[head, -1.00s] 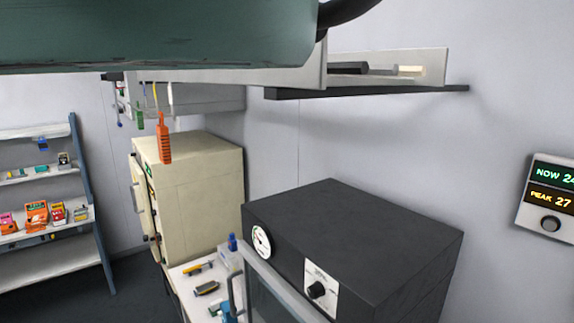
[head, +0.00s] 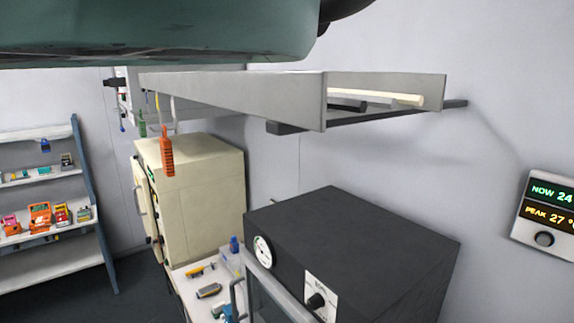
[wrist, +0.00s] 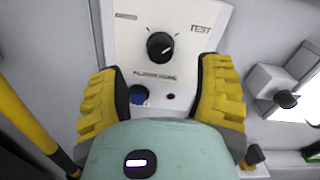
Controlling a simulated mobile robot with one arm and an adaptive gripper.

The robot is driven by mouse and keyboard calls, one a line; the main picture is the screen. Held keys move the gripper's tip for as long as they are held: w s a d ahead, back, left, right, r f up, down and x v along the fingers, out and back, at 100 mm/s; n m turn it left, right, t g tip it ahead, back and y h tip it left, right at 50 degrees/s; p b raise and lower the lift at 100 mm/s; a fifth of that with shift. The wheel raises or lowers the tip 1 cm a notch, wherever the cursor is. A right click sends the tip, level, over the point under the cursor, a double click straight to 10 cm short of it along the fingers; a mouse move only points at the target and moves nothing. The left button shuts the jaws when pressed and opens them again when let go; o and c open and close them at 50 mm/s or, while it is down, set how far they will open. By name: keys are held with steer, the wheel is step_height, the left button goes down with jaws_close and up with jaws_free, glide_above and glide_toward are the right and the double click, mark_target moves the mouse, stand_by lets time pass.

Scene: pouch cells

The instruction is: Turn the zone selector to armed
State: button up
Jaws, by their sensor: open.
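The zone selector is a round black knob (wrist: 161,46) on a white panel (wrist: 122,55) in the wrist view. Printing at the panel's upper left looks like "ARMED", and "TEST" stands at upper right. The knob's pale mark is too small to read surely. My gripper (wrist: 160,78) is open, with a yellow, black-padded finger on each side of the picture. The knob shows between and beyond the fingertips, and nothing is held. Whether a fingertip touches the panel, I cannot tell. The selector does not show in the head view.
A blue button (wrist: 139,95) and a small red lamp (wrist: 171,97) sit below the knob. In the head view, a black oven (head: 350,225), a cream cabinet (head: 195,190) and a shelf rack (head: 50,175) stand around. A wall shelf (head: 235,95) hangs above the oven. A yellow bar (wrist: 30,125) shows at left.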

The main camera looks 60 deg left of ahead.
steer(key=w, duration=0.4)
steer(key=w+b, duration=0.1)
steer(key=w, duration=0.1)
steer(key=shift+a+f, duration=0.25)
steer(key=shift+w+r, duration=0.1)
steer(key=shift+w, duration=0.05)
steer(key=shift+o, duration=0.4)
steer(key=shift+d, duration=0.1)
jaws_close()
